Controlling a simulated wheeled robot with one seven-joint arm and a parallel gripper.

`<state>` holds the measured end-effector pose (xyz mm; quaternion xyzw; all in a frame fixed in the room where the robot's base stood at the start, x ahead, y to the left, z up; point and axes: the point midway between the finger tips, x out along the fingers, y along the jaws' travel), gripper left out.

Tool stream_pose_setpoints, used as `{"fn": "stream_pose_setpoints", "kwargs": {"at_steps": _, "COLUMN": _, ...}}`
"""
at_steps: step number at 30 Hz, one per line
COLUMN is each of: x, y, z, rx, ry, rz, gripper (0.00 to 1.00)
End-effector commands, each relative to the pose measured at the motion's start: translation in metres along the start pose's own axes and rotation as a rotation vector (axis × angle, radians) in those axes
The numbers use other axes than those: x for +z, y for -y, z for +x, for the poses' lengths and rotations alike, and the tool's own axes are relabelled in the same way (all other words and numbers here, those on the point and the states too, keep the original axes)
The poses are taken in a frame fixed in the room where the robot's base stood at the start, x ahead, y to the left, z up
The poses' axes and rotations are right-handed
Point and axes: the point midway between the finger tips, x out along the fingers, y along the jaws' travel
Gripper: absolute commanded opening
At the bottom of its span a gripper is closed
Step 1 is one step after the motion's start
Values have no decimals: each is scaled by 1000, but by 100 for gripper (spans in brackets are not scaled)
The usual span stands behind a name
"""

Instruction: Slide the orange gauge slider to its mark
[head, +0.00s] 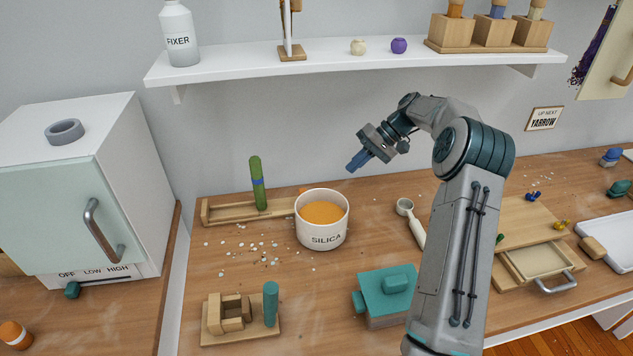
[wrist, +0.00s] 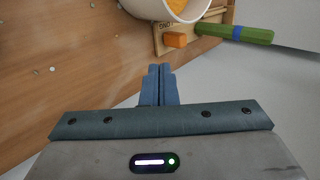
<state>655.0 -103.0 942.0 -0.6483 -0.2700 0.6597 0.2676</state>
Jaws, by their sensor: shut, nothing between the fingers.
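The orange slider (wrist: 175,40) shows in the wrist view as a small block on a wooden gauge rail (wrist: 196,45). In the head view only a sliver of orange (head: 304,189) shows behind the silica pot (head: 322,232), which hides much of the rail (head: 228,213) at its right end. The mark cannot be made out. My gripper (head: 353,167) is shut and empty, in the air above and right of the pot, apart from the slider. Its blue fingers (wrist: 158,70) are together in the wrist view, pointing towards the rail.
A green stick with a blue band (head: 257,183) stands at the rail's left part. White pellets lie scattered left of the pot. A scoop (head: 409,216) lies to the right, and a teal-lidded box (head: 385,292) stands in front. A shelf (head: 350,65) hangs above.

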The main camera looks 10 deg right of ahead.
Motion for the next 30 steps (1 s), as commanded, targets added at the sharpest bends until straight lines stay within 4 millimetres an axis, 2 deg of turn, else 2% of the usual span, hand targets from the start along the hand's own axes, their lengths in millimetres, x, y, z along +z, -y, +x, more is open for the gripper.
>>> {"fn": "stream_pose_setpoints", "kwargs": {"at_steps": 3, "x": -5, "y": -12, "z": -2, "rx": -34, "ry": -12, "rz": -2, "gripper": 0}}
{"fn": "stream_pose_setpoints", "kwargs": {"at_steps": 8, "x": -7, "y": -14, "z": 5, "rx": -47, "ry": -14, "rz": -4, "gripper": 0}}
{"fn": "stream_pose_setpoints", "kwargs": {"at_steps": 14, "x": -7, "y": -11, "z": 39, "rx": -47, "ry": -12, "rz": -2, "gripper": 0}}
{"fn": "stream_pose_setpoints", "kwargs": {"at_steps": 22, "x": -7, "y": -8, "z": 96, "rx": -46, "ry": -11, "rz": -2, "gripper": 0}}
{"fn": "stream_pose_setpoints", "kwargs": {"at_steps": 30, "x": -8, "y": 16, "z": 120, "rx": -44, "ry": -15, "rz": -4, "gripper": 0}}
